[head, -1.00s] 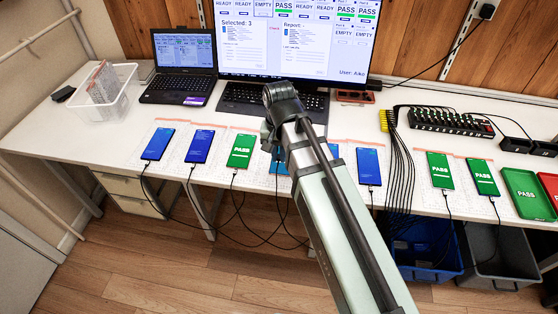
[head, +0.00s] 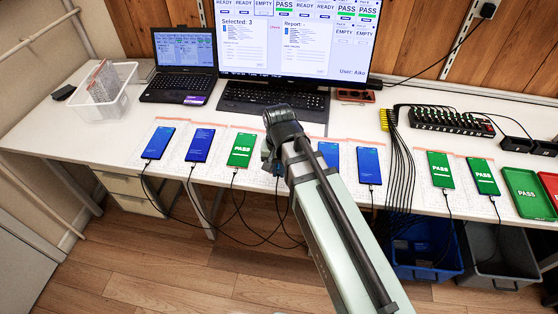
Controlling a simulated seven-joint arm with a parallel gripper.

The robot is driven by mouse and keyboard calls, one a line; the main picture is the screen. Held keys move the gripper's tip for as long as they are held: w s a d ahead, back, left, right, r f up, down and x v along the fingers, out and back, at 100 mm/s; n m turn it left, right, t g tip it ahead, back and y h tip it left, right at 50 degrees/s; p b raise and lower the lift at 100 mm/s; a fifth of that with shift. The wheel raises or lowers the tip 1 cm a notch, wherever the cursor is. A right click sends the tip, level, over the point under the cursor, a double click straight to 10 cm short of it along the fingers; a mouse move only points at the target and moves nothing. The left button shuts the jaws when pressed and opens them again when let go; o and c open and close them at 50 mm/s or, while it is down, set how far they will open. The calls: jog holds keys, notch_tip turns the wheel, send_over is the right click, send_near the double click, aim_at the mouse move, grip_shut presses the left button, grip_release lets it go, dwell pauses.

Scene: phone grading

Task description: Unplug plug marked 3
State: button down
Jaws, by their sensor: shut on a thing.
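My gripper (head: 269,156) is over the row of phones, between the green PASS phone (head: 241,150) and a blue-screen phone (head: 329,154). My arm hides most of its jaws. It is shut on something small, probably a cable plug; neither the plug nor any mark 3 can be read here. Black cables (head: 235,188) run from the phones' lower ends over the table's front edge. The monitor (head: 297,40) reads "Selected: 3", with an EMPTY box outlined.
More phones lie left and right, including a blue one (head: 370,166) and a green one (head: 440,170). A black cable bundle (head: 400,165) hangs from the hub (head: 450,122). A keyboard (head: 262,97), laptop (head: 183,68) and white basket (head: 98,100) stand behind.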

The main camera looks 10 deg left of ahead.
aim_at(279, 183)
jog(key=shift+f, duration=2.2)
jog(key=c, duration=1.1)
grip_release()
jog(key=shift+r, duration=0.15)
jog(key=shift+r, duration=2.9)
